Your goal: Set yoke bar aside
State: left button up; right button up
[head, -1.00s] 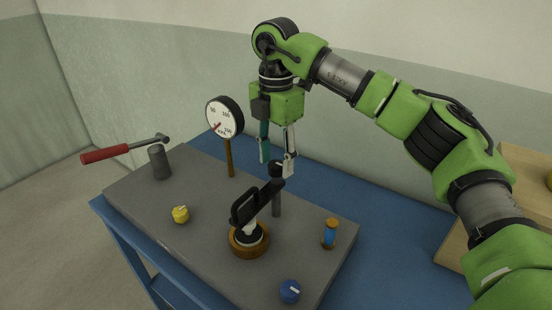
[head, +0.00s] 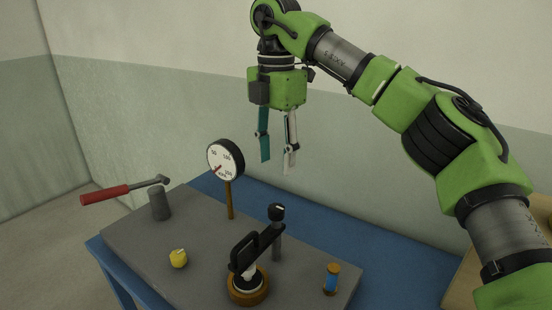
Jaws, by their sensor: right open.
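The black yoke bar (head: 258,247), with a raised loop handle, spans from a white and dark piece on a round wooden base (head: 247,289) to a grey post (head: 277,247). A black knob (head: 276,211) tops the post. My right gripper (head: 277,166) hangs above the post, fingers pointing down, open and empty, clear of the bar. My left gripper is not in view.
Blue table top (head: 393,262) is free at right.

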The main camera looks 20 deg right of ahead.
aim_at(239, 264)
jog(key=k+j, duration=0.2)
jog(key=k, duration=0.3)
jog(key=k+j, duration=0.2)
jog(key=k, duration=0.25)
jog(key=k+j, duration=0.2)
jog(key=k, duration=0.3)
